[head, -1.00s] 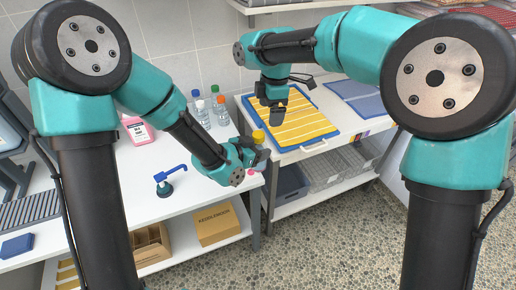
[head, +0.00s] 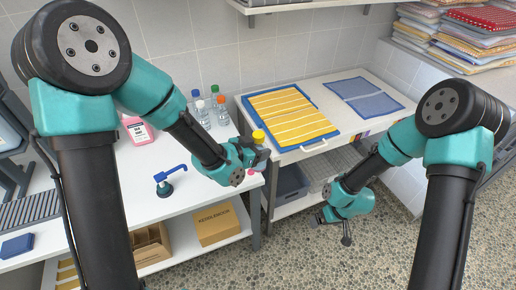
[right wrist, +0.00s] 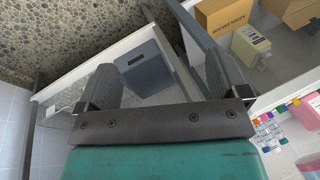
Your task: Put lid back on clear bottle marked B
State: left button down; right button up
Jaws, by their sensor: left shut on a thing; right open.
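Several clear bottles (head: 205,110) with white, blue, green and orange caps stand at the back of the white counter in the head view; their letters are too small to read. My left gripper (head: 260,157) is shut at the counter's right end. A yellow cap (head: 258,136) shows just above it and a small pink piece (head: 251,172) just below. My own gripper hides much there, so I cannot tell which of these it grips. My right gripper (head: 335,228) hangs over the floor, open and empty; its spread fingers show in the right wrist view (right wrist: 160,75).
A blue tray with a striped yellow towel (head: 290,115) and a blue folded cloth (head: 364,98) lie on the right table. A grey bin (right wrist: 148,70) sits below the table.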

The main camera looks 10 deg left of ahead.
jog(key=s+d+f+m, duration=0.4)
jog(key=s+d+m, duration=0.1)
jog(key=s, duration=0.5)
jog(key=shift+d+f+m+t, duration=0.2)
jog(key=shift+d+m+t, duration=0.2)
jog(key=shift+m, duration=0.2)
